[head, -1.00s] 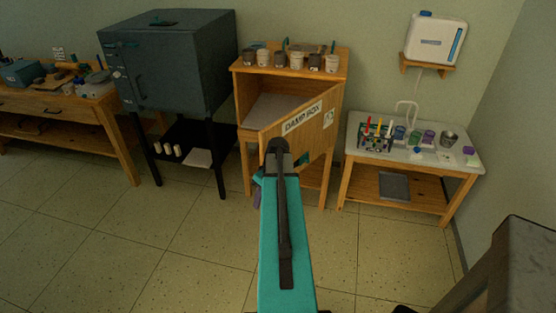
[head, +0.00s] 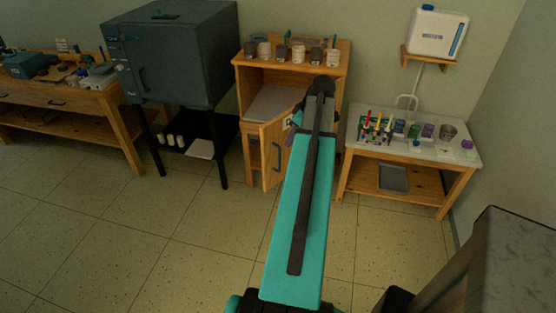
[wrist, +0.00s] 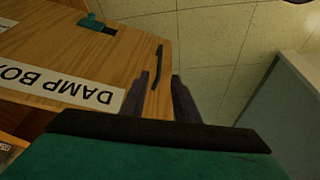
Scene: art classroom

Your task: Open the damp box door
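The damp box (head: 243,92) is a wooden cabinet at the back centre of the head view. A dark bar handle (head: 277,157) is near that edge. My gripper (head: 289,136) is in front of the door, largely hidden by my arm. In the wrist view my gripper (wrist: 160,78) has its fingers apart, and the handle (wrist: 158,65) appears between the tips; contact cannot be told. The DAMP BOX label (wrist: 60,87) and a teal latch (wrist: 92,20) show on the door.
Several pots (head: 298,54) stand on top of the box. A dark kiln (head: 175,65) is to the left, and a low table (head: 415,150) with paints to the right. A grey surface (head: 515,270) is at the lower right. Floor (head: 190,250) is clear at the left front.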

